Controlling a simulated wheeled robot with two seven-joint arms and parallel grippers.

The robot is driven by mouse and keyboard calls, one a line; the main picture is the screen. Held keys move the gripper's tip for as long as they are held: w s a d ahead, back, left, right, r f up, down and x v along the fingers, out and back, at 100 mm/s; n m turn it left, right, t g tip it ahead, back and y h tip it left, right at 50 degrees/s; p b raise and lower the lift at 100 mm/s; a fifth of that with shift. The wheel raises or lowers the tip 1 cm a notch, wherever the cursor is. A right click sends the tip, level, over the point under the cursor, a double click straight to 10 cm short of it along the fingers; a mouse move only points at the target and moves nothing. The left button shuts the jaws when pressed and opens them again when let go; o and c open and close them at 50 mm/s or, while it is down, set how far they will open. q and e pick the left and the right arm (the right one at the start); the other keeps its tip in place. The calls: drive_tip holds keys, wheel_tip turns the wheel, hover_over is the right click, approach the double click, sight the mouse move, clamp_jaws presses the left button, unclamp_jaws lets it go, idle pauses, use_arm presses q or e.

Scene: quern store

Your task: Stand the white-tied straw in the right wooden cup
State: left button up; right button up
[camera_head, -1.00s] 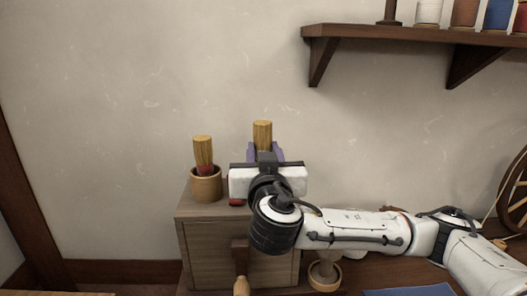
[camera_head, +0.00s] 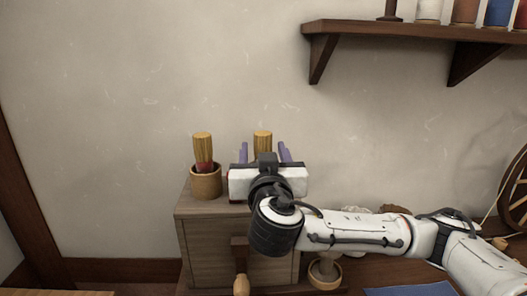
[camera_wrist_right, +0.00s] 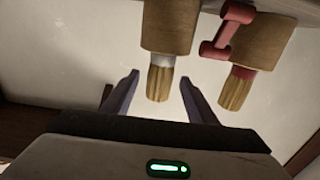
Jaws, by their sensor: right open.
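The white-tied straw (camera_head: 263,143) stands upright behind my right gripper in the head view. In the right wrist view, where things show upside down, the white-tied straw (camera_wrist_right: 161,82) stands in the right wooden cup (camera_wrist_right: 168,25), its white tie at the cup's rim. My right gripper (camera_head: 264,152) is open, one finger on each side of the straw, with gaps showing in the wrist view (camera_wrist_right: 158,85). The right cup is hidden behind the gripper in the head view. My left gripper is not in view.
The left wooden cup (camera_head: 206,182) holds a red-tied straw (camera_head: 203,149) on the wooden chest (camera_head: 208,246). A shelf (camera_head: 420,30) with jars is high at right. A small bowl (camera_head: 325,272) stands below my arm.

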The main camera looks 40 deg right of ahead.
drive_tip(key=v, duration=1)
drive_tip(key=shift+b, duration=0.35)
idle(0.3)
